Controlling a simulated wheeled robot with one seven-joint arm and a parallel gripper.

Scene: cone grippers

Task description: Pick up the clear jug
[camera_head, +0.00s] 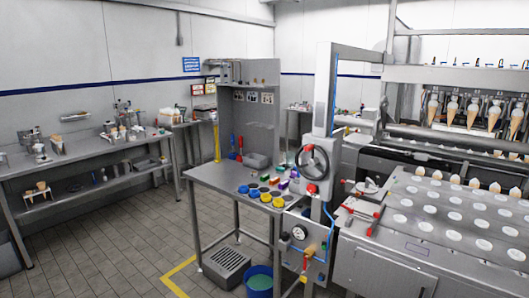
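I cannot make out a clear jug with certainty. A small pale greenish, see-through item (284,166) stands near the back right of the metal worktable (214,178); it is too small to tell what it is. My gripper does not show in this view.
Yellow and blue round pots (266,197) and small coloured boxes sit on the worktable. A blue bucket (259,282) and a grey crate (227,265) are on the floor beneath. A machine with a handwheel (311,163) stands at right. Tiled floor (110,250) is clear at left.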

